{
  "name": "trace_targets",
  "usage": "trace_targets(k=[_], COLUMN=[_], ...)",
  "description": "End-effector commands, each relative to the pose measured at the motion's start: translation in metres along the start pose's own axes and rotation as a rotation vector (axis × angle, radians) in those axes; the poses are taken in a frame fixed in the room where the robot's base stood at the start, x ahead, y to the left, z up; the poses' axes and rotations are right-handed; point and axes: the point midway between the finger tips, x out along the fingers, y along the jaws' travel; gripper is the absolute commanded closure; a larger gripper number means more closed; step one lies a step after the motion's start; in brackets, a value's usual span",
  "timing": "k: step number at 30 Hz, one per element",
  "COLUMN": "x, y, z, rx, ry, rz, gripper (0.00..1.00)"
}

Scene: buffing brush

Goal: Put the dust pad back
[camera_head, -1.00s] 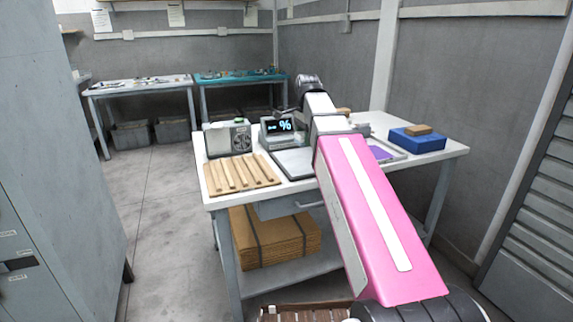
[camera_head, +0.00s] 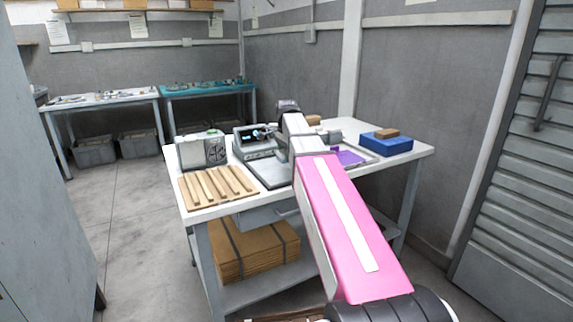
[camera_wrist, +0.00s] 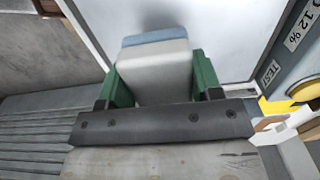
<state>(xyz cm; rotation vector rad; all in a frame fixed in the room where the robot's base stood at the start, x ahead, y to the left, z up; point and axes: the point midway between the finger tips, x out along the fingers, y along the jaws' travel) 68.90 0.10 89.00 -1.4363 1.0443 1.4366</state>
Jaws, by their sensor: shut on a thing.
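The dust pad (camera_wrist: 153,62), as I take it, is a pale grey-white block with a blue-grey layer along its far edge. It shows in the wrist view between the green fingers of my gripper (camera_wrist: 161,82). The gripper is shut on it, with one finger against each side. A pale, flat surface lies beyond the pad; I cannot tell whether the pad touches it. In the head view my pink and white arm reaches over the workbench (camera_head: 198,217), and the fingers and pad are hidden there.
On the bench are a slatted wooden board (camera_head: 218,187), a grey box (camera_head: 203,150), a display unit (camera_head: 256,140), a purple sheet (camera_head: 350,157) and a blue block (camera_head: 387,144) with a brown piece (camera_head: 386,133) on top. Cardboard (camera_head: 255,252) lies on the lower shelf. Floor is clear at left.

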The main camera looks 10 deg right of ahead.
Motion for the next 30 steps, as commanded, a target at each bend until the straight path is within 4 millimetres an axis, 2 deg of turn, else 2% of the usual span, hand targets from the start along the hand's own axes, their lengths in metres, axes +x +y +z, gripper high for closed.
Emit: trace_targets(k=[5,13,25,26,27,30], x=[0.009,0.041,0.045,0.044,0.044,0.044], y=[-0.001,0.000,-0.001,-0.001,-0.001,-0.001], z=[-0.002,-0.001,-0.001,-0.001,-0.001,-0.001], rx=[-0.001,0.000,0.000,0.000,0.000,0.000], ry=[0.000,0.000,0.000,0.000,0.000,0.000], rz=[0.001,0.001,0.000,0.000,0.000,0.000], gripper=[0.63,0.63,0.63,0.31,0.18,0.15])
